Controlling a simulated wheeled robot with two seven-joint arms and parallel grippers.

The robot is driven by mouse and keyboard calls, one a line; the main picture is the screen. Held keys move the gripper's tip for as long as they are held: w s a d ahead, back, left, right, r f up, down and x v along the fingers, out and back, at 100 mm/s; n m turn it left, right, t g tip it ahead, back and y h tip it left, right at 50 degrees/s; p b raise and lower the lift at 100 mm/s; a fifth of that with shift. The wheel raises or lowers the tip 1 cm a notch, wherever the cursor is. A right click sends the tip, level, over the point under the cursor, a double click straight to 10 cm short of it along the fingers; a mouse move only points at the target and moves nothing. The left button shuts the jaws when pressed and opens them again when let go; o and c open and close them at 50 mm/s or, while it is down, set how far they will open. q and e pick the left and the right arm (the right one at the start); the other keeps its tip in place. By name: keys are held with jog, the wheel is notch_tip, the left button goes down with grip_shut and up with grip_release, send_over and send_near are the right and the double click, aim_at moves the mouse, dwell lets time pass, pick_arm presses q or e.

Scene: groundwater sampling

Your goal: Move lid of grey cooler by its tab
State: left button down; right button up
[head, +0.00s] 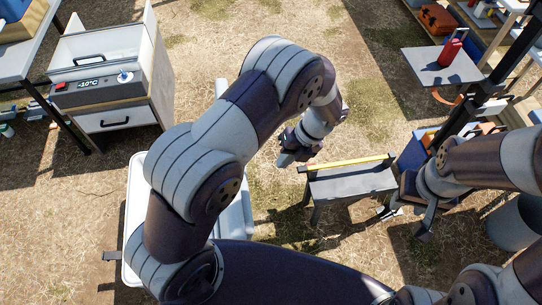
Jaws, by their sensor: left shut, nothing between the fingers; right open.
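A light grey cooler-like box with a rounded lid (134,205) stands at the lower left of the head view. My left arm hides much of its middle. A small dark piece (112,256) sticks out at its left side; I cannot tell whether it is the tab. My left gripper (285,159) is shut and empty, to the right of this box and apart from it, near the end of a low dark bench. My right gripper (408,215) is open and empty, right of the bench and far from the box.
The low bench (350,181) has a yellow strip (345,162) along its back edge. A freezer (112,85) with a "-10°C" display stands at the upper left. A blue crate (415,150) and a post stand at the right. Dry ground lies open at the top middle.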

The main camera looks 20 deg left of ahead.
pick_arm(q)
jog(key=a+r+b+x, duration=0.1)
jog(key=b+x, duration=0.1)
jog(key=x, duration=1.1)
jog(key=shift+s+a+f, duration=0.3)
jog(key=shift+s+a, duration=0.15)
pick_arm(e)
jog(key=shift+f, duration=2.45)
pick_arm(q)
jog(key=shift+a+r, duration=0.1)
pick_arm(e)
jog(key=shift+r, duration=0.1)
